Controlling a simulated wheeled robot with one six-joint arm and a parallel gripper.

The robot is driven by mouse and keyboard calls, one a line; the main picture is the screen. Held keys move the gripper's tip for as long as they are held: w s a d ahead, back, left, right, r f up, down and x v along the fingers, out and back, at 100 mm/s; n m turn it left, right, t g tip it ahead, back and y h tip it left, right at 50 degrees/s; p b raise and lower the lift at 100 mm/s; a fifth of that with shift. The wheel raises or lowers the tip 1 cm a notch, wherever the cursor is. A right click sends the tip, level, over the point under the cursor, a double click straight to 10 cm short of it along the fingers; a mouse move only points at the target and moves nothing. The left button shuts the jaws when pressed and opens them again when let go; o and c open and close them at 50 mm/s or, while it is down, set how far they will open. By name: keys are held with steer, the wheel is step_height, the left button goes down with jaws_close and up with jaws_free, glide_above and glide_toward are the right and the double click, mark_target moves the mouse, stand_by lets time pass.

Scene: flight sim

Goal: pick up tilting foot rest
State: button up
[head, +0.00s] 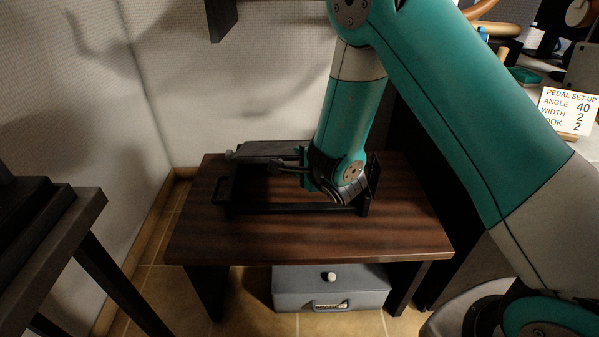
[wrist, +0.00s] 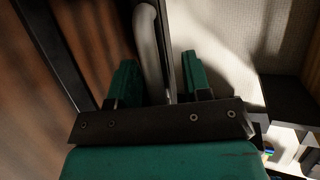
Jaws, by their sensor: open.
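The tilting foot rest (head: 232,196) appears to be the black frame with a dark plate on top, standing on a brown wooden table (head: 300,238) in the head view. A loop handle shows at its left end. My arm hides much of its right part. My gripper (head: 304,168) is low over the foot rest, its fingers pointing left. In the wrist view my gripper (wrist: 160,82) has two green fingers spread apart. A grey rounded bar (wrist: 149,42) lies between or just beyond them; I cannot tell whether they touch it.
A grey box (head: 331,287) with a knob and handle sits under the table. A dark table (head: 85,215) stands at the left. A white sign (head: 567,112) and clutter are at the right. The wall is close behind. The table's front strip is bare.

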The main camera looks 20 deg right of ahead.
steer(key=shift+d, duration=0.1)
jaws_close()
stand_by(1.2)
steer(key=shift+w+r, duration=0.15)
steer(key=shift+r, duration=0.05)
